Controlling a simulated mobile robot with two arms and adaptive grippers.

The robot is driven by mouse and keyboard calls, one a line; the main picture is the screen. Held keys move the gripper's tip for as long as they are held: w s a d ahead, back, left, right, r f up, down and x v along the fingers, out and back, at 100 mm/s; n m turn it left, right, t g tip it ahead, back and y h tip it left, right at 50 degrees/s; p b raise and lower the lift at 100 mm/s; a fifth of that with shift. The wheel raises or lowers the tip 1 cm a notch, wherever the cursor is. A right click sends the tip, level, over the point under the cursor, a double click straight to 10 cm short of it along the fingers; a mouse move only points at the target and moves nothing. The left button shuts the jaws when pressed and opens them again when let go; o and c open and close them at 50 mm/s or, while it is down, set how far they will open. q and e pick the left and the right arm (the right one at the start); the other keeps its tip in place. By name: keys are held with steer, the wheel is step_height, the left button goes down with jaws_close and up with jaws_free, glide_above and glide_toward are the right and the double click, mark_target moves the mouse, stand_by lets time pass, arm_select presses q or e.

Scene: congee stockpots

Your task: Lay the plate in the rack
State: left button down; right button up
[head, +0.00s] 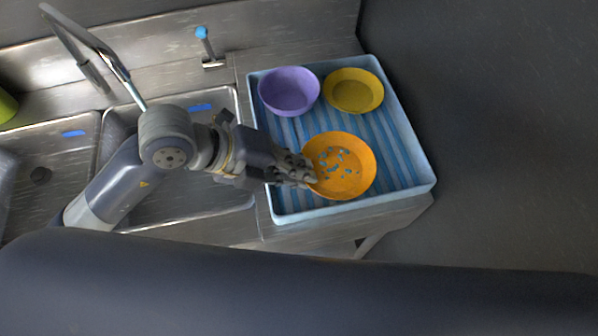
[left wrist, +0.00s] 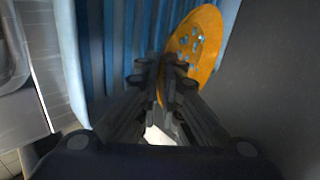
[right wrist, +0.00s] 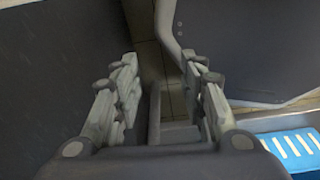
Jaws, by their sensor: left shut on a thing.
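The orange plate (head: 345,160) with blue marks is in the front part of the light blue rack (head: 432,182) in the head view. My left gripper (head: 312,174) is shut on the plate's left rim. The plate also shows in the left wrist view (left wrist: 205,45), tilted, with the fingers (left wrist: 163,75) at its edge. The rack's blue ribbed floor lies below it. I cannot tell whether the plate touches the floor. My right gripper (right wrist: 165,85) is open and empty in the right wrist view, away from the rack.
A purple bowl (head: 289,90) and a yellow plate (head: 353,91) sit in the back of the rack. Steel sinks (head: 190,190) with a faucet (head: 105,55) lie to the left. A blue-topped tap (head: 205,45) stands behind. A dark wall is at the right.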

arm_select(q)
steer(key=shift+w+p, duration=0.5)
steer(key=shift+w, duration=0.35)
steer(key=shift+w+f, duration=0.15)
steer(key=shift+w, duration=0.3)
step_height(320, 180, down, 3)
steer(key=shift+f+p, duration=0.2)
steer(key=shift+p, duration=0.15)
arm_select(e)
steer(key=shift+s+d+r, duration=0.25)
steer(key=shift+s+r, duration=0.35)
steer(key=shift+r, duration=0.05)
arm_select(q)
steer(key=c, duration=2.1)
jaws_free()
steer(key=shift+f, duration=0.1)
steer(key=shift+o, duration=0.2)
arm_select(e)
steer(key=shift+w, duration=0.1)
